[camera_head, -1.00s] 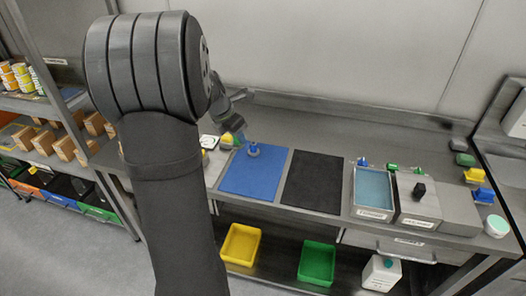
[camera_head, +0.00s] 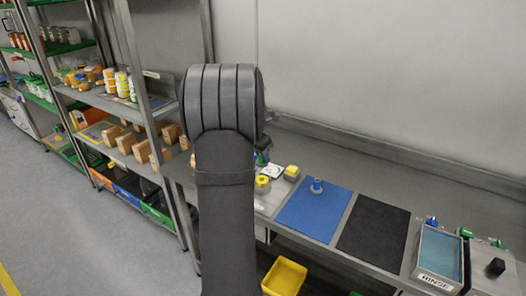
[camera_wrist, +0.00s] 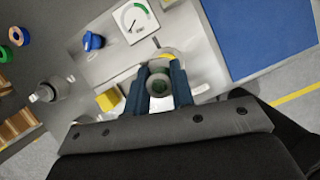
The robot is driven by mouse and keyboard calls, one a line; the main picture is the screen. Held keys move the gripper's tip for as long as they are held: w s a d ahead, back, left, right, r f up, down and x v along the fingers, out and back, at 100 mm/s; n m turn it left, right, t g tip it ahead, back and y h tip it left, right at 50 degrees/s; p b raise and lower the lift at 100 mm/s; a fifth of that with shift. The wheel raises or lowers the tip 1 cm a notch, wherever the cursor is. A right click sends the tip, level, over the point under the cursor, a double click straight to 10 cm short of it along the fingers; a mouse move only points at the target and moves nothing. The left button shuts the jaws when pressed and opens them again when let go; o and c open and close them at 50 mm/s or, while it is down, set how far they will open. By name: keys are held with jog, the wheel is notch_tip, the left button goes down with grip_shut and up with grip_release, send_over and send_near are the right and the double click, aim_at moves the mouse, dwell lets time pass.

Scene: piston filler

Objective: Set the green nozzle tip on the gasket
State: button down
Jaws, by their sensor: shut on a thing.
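My gripper (camera_wrist: 159,88) shows in the wrist view, its two blue-grey fingers shut on a small round piece with a dark green middle, seemingly the green nozzle tip (camera_wrist: 158,83). It is above the grey bench, left of the blue mat. In the head view my own arm hides the gripper and the held piece. I cannot make out the gasket for certain.
A dial gauge (camera_wrist: 136,20), a blue piece (camera_wrist: 93,41) and a yellow block (camera_wrist: 108,98) lie near the gripper. A yellow-topped jar (camera_head: 262,184) is left of the mat. A bare black mat (camera_head: 373,230) and the rinse tray (camera_head: 440,254) are to the right.

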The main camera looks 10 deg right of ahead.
jog(key=shift+f, duration=3.3)
jog(key=shift+f, duration=0.1)
jog(key=c, duration=0.8)
grip_release()
jog(key=shift+o, duration=0.2)
notch_tip(320, 180, up, 2)
jog(key=shift+w, duration=0.1)
jog(key=shift+r, duration=3.75)
